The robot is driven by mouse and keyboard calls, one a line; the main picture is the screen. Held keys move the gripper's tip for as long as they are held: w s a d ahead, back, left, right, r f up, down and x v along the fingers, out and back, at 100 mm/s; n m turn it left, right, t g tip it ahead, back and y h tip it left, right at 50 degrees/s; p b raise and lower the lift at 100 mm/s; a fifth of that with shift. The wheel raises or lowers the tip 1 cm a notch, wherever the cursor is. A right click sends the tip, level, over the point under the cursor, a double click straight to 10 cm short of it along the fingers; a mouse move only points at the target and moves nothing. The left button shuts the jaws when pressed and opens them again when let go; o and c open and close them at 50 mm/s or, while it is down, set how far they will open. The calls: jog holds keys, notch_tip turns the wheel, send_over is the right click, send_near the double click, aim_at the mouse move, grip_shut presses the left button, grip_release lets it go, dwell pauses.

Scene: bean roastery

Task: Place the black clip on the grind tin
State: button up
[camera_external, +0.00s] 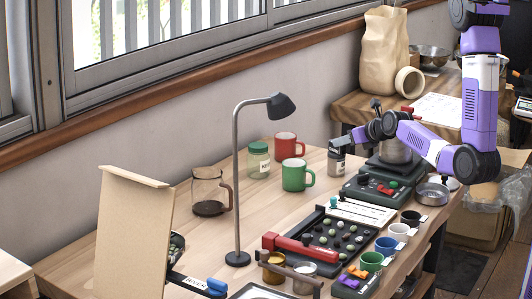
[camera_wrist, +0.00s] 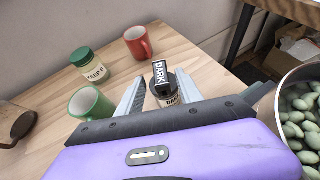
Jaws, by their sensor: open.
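The black clip (camera_wrist: 161,76), with a white tag reading DARK, stands upright between my gripper's fingers in the wrist view. It appears to be at the top of the grind tin (camera_wrist: 168,99), a small labelled tin; the exact contact is partly hidden. My gripper (camera_wrist: 158,92) is open, with a pale finger on each side of the clip and tin and gaps visible beside them. In the external view the tin (camera_external: 337,164) stands upright on the table, and my gripper (camera_external: 348,140) is at its top right.
Green mug (camera_external: 295,176), red mug (camera_external: 288,147) and green-lidded jar (camera_external: 258,160) stand left of the tin. A metal pot of green beans (camera_wrist: 302,115) is close on the gripper's right in the wrist view. A lamp (camera_external: 238,200) stands farther left.

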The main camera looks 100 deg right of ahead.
jog(key=w+a+r+n+t+y, duration=0.1)
jog(key=w+a+r+n+t, duration=0.15)
jog(key=a+n, duration=1)
jog(key=w+a+r+n+t+y, duration=0.25)
jog(key=a+n, duration=0.65)
jog(key=a, duration=0.7)
jog(key=s+a+r+n+t+y, duration=0.1)
jog(key=s+a+r+n+y, duration=0.1)
jog(key=a+n, duration=0.3)
jog(key=s+a+r+n+t+y, duration=0.2)
jog(key=s+a+r+n+y, duration=0.1)
jog(key=n, duration=1)
jog(key=s+a+r+n+t+y, duration=0.2)
jog(key=a+r+n, duration=0.3)
jog(key=n, duration=0.5)
jog(key=shift+s+a+y, duration=0.35)
jog(key=shift+a, duration=0.65)
